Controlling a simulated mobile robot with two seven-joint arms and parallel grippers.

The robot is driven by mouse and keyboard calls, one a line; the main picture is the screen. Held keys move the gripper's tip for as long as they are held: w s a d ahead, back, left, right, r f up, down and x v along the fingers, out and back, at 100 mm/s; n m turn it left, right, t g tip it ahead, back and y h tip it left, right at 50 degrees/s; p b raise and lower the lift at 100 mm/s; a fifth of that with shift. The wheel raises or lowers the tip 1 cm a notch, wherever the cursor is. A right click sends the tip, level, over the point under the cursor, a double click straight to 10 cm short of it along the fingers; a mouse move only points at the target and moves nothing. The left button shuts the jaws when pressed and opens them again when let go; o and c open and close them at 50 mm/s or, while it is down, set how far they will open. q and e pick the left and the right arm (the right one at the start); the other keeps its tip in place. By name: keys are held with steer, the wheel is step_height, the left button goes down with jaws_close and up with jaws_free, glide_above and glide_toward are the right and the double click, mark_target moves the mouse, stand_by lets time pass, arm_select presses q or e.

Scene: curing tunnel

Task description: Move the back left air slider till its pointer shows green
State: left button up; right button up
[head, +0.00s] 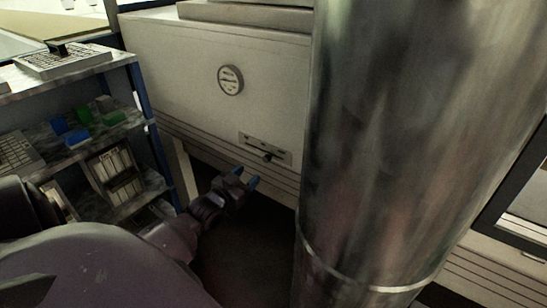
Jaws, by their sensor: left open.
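An air slider (265,149) is set in the front of a pale cabinet (270,75), a narrow plate with a slot and a small dark knob (269,156). A round dial (230,80) sits above it to the left; its pointer and any green on it are too small to read. My left gripper (246,180) has blue fingertips and is open and empty. In the picture it is just below and left of the knob, apart from it. My right gripper is not in view.
A large shiny metal column (385,140) fills the right middle and hides part of the cabinet. A shelf rack (85,148) at the left holds blue and green blocks (78,133) and trays. Dark open space lies below the gripper.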

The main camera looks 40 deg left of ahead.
mark_target(265, 160)
arm_select(q)
steer(key=w, duration=0.3)
steer(key=w+a, duration=0.1)
steer(key=w, duration=0.5)
steer(key=shift+a+f+b, duration=0.1)
steer(key=shift+a+b, duration=0.05)
steer(key=shift+b, duration=0.2)
steer(key=shift+w, duration=0.5)
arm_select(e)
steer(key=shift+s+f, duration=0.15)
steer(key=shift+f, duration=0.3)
arm_select(q)
steer(key=shift+c, duration=0.3)
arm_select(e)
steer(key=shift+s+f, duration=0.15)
arm_select(q)
steer(key=shift+a, duration=0.1)
jaws_close()
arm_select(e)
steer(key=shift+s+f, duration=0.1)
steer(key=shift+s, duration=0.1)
